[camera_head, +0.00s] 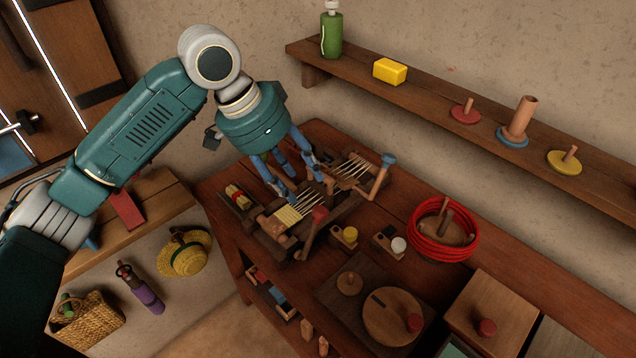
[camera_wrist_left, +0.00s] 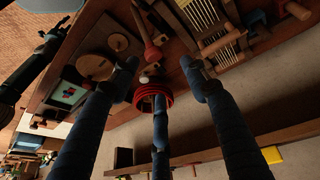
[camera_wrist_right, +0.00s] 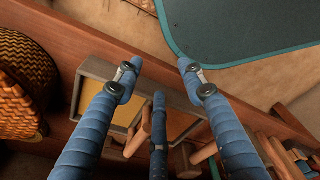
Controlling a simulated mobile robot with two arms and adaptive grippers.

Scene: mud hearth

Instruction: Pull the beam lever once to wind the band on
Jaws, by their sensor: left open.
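The small wooden band loom (camera_head: 285,228) stands on the dark red-brown table, with pale warp strands across it. One lever with a red knob (camera_head: 319,215) rises at its near side. Another wooden lever with a blue knob (camera_head: 388,159) leans up at its right end. Which is the beam lever I cannot tell. My left gripper (camera_head: 292,182) is open and empty, pointing down over the loom, its fingers hiding part of it. In the left wrist view the loom (camera_wrist_left: 215,32) and the red-tipped lever (camera_wrist_left: 150,48) lie beyond the spread fingers. My right gripper (camera_wrist_right: 160,72) is open and empty, away from the loom.
Right of the loom are small blocks with yellow (camera_head: 350,234) and white (camera_head: 398,244) spools, a red coil (camera_head: 471,232) and a board with round wooden discs (camera_head: 392,316). A wall shelf (camera_head: 450,118) runs behind. A framed box (camera_wrist_right: 92,85) is below my right gripper.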

